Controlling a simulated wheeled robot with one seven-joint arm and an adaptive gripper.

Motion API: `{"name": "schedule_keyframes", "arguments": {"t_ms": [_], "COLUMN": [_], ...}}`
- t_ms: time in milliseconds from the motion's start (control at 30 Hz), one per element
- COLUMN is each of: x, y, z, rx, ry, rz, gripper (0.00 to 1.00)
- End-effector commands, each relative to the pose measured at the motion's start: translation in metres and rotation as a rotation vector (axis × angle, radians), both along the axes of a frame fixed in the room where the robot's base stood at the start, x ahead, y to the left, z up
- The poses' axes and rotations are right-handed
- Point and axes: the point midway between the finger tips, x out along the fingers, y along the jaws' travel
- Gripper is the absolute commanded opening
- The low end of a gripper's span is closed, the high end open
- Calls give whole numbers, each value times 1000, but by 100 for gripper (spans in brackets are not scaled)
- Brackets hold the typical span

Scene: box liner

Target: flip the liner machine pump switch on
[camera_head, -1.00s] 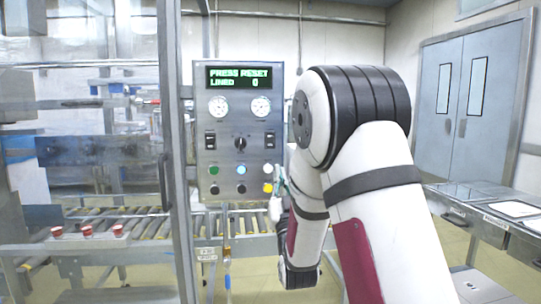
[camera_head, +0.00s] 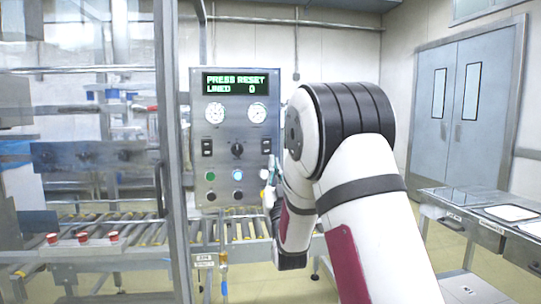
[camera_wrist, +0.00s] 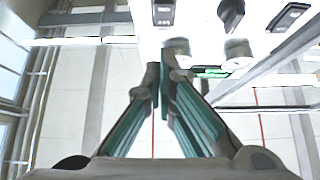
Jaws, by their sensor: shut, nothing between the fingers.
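The liner machine's grey control panel (camera_head: 222,165) stands upright left of my arm. Its display reads PRESS RESET, LINED 0. Below two round gauges are a left black rocker switch (camera_head: 207,147), a dark knob (camera_head: 237,149) and a right black rocker switch (camera_head: 266,146). Labels are too small to read, so I cannot tell which is the pump switch or its position. My gripper (camera_head: 268,185) is shut and empty by the panel's lower right edge, partly hidden by my arm.
Green (camera_head: 210,176) and lit pale blue (camera_head: 238,175) buttons sit below the switches. A roller conveyor (camera_head: 120,232) runs behind and below the panel. A metal frame post (camera_head: 176,150) stands left of it. A steel table (camera_head: 480,222) is at the right.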

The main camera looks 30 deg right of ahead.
Motion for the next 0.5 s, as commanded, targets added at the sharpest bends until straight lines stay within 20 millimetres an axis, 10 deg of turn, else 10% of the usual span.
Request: {"name": "schedule_keyframes", "arguments": {"t_ms": [500], "x": [64], "y": [-21], "z": [20], "rx": [0], "ry": [1], "rz": [1], "gripper": [0]}}
